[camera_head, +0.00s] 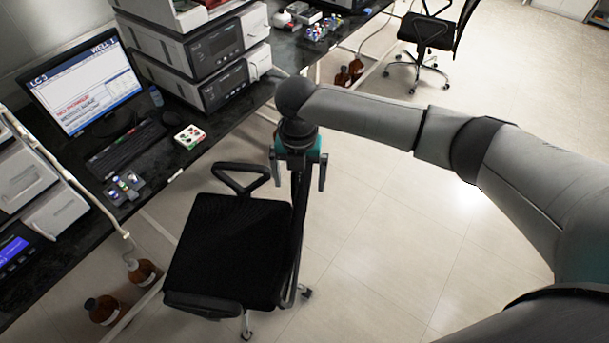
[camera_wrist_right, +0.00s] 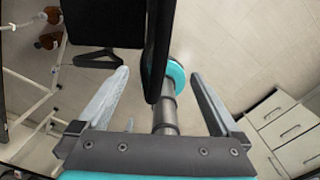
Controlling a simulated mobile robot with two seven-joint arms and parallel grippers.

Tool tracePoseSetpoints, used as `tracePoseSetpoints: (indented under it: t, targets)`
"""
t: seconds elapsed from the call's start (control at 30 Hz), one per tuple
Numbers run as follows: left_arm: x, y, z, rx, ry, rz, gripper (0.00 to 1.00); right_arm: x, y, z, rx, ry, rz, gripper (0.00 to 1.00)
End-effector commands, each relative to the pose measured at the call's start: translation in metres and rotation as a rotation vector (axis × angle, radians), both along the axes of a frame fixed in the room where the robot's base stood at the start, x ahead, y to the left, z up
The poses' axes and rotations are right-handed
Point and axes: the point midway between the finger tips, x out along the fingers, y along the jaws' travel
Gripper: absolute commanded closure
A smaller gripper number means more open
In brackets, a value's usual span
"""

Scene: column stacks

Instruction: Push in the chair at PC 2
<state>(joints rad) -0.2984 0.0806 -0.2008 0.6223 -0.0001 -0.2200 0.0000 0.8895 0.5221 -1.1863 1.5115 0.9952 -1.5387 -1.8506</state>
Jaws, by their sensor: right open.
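A black office chair (camera_head: 228,245) stands beside the dark lab bench, its seat outside the bench's front edge. One armrest (camera_head: 240,178) shows near that edge, and the backrest (camera_head: 297,215) is on the side away from the bench. My right gripper (camera_head: 299,187) points down at the top of the backrest. Its open fingers lie on either side of the backrest, which also shows between them in the right wrist view (camera_wrist_right: 155,50). I cannot tell whether they touch it. The monitor (camera_head: 82,82) facing the chair reads "LC 3". My left gripper is not in view.
The bench (camera_head: 150,172) carries a keyboard (camera_head: 126,150), stacked instruments (camera_head: 215,55) and small coloured vials. Brown bottles (camera_head: 103,310) stand on the floor below it. Another black chair (camera_head: 430,32) stands at the back right. Open floor (camera_head: 375,250) lies right of the near chair.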

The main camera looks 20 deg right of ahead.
Motion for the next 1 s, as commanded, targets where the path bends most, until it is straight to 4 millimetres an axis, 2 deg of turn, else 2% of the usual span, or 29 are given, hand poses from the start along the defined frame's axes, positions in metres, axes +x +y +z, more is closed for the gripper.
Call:
tracePoseSetpoints:
  t: [0.13,0.2,0.6,0.7,0.83,1.0]
  targets:
    - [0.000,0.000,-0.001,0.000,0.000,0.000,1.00,0.000,-0.001,-0.013,-0.002,0.004,0.006,0.00]
    - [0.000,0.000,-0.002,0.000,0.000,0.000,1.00,-0.001,-0.001,-0.026,-0.004,0.004,0.005,0.00]
    - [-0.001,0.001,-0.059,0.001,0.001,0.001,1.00,0.000,-0.001,-0.077,-0.002,-0.001,0.006,0.00]
    - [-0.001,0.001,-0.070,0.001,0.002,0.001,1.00,0.000,-0.001,-0.099,-0.001,0.002,0.004,0.00]
    - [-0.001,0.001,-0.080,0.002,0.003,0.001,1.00,0.000,0.000,-0.118,-0.001,0.000,0.005,0.00]
    - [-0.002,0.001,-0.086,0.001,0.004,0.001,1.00,0.000,0.000,-0.130,0.000,-0.001,0.005,0.00]
